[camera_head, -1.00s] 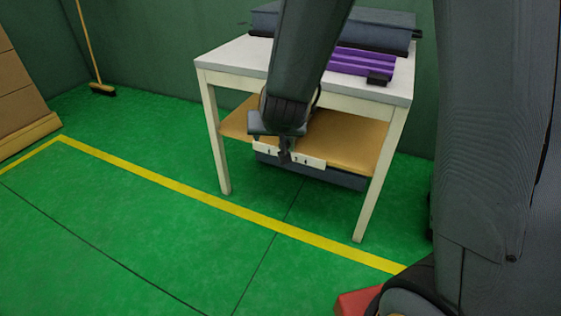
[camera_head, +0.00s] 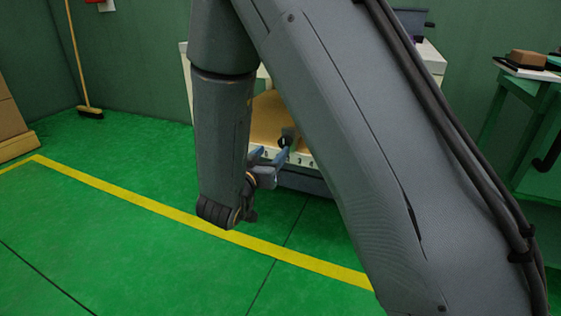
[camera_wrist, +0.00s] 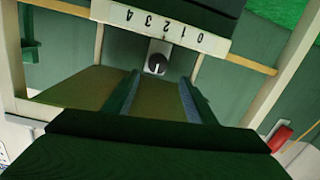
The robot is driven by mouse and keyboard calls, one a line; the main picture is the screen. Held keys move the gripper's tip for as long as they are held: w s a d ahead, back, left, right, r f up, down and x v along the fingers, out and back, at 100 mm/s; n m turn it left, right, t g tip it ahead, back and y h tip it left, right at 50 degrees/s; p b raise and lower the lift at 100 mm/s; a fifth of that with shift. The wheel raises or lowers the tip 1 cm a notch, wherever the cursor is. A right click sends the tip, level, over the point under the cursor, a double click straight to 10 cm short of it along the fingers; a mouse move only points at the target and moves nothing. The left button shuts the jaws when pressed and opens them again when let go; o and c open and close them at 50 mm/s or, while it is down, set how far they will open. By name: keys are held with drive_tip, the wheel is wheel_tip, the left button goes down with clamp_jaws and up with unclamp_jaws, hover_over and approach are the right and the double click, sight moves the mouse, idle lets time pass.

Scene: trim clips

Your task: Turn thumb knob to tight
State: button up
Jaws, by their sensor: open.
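The thumb knob (camera_wrist: 156,64) is a dark round knob with a pale mark on its face, on a light plate, in the upper middle of the wrist view. A small dark round part that looks like the knob (camera_head: 284,141) shows by the shelf in the head view. A white strip with digits 0 to 4 (camera_wrist: 160,24) lies above the knob in the wrist view, and partly shows in the head view (camera_head: 305,159). My gripper (camera_wrist: 158,82) is open and empty. Its fingers point toward the knob, one to each side in the picture; contact cannot be told.
My arm hides most of the white table (camera_head: 432,62) and its wooden shelf (camera_head: 266,112). A green bench (camera_head: 520,88) stands at the right. A broom (camera_head: 80,70) leans at the back left. The green floor with its yellow line is clear at the left.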

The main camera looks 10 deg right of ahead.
sight(283, 143)
drive_tip(key=shift+h, duration=0.6)
drive_tip(key=b+x, duration=0.2)
drive_tip(key=x, duration=0.1)
drive_tip(key=f+b+x, duration=0.1)
drive_tip(key=b+x, duration=0.2)
drive_tip(key=shift+w+d+f, duration=0.15)
drive_tip(key=shift+d+f, duration=0.05)
drive_tip(key=shift+w+d+r, duration=0.15)
drive_tip(key=shift+w+d, duration=0.15)
drive_tip(key=shift+w, duration=0.2)
drive_tip(key=c, duration=1)
drive_tip(key=shift+c, duration=0.2)
